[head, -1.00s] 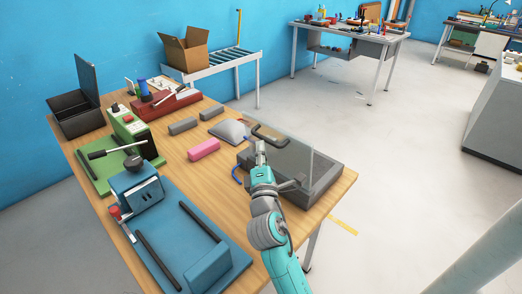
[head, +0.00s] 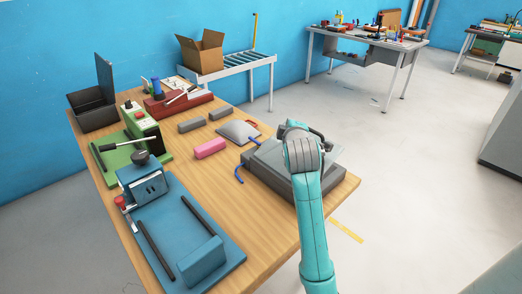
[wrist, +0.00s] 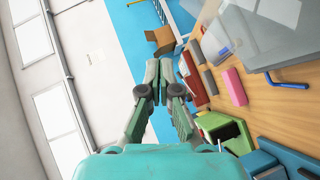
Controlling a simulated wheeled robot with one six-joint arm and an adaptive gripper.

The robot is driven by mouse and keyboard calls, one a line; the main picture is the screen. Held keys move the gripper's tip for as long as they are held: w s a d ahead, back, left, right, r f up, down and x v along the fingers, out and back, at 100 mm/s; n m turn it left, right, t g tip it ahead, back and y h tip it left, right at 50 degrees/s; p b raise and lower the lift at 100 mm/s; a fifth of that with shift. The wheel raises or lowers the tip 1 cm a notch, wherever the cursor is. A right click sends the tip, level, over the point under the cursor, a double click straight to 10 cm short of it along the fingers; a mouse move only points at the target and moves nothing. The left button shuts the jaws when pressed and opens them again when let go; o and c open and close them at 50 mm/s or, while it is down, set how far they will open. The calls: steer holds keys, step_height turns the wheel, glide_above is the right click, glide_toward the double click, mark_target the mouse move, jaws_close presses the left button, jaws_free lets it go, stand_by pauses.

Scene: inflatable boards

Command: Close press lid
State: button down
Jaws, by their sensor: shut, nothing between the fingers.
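The press is a flat grey box (head: 262,166) on the right front part of the wooden table. A large translucent panel, which looks like the lid, also fills the upper right of the wrist view (wrist: 262,32). My gripper (wrist: 160,72) is shut and empty, apart from the panel in the wrist view.
A blue fixture (head: 172,205) and a green lever press (head: 130,150) stand at the left of the table (head: 262,232). A pink block (head: 210,148), grey blocks (head: 192,124) and a grey pouch (head: 238,131) lie left of and behind the grey press. Open floor is at right.

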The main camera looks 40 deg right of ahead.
mark_target(315, 136)
steer(key=d+f+m+y, duration=0.1)
steer(key=d+f+y, duration=0.1)
steer(key=d+f, duration=0.1)
steer(key=d+f+m+g+y, duration=0.1)
steer(key=d+f+m+y, duration=0.1)
steer(key=d, duration=0.4)
steer(key=d+f+m+g+y, duration=0.1)
steer(key=d+f+m+y, duration=0.1)
steer(key=d+f+y, duration=0.1)
steer(key=shift+w+d+f+y, duration=0.25)
steer(key=shift+d+f, duration=0.25)
steer(key=shift+d, duration=0.25)
steer(key=shift+d+f+m+y, duration=0.15)
steer(key=shift+d+f+y, duration=0.15)
steer(key=shift+f, duration=0.25)
steer(key=shift+d+f+m+y, duration=0.15)
steer(key=shift+d+f+y, duration=0.1)
steer(key=shift+f, duration=0.45)
steer(key=shift+s+f, duration=0.1)
steer(key=shift+f, duration=0.05)
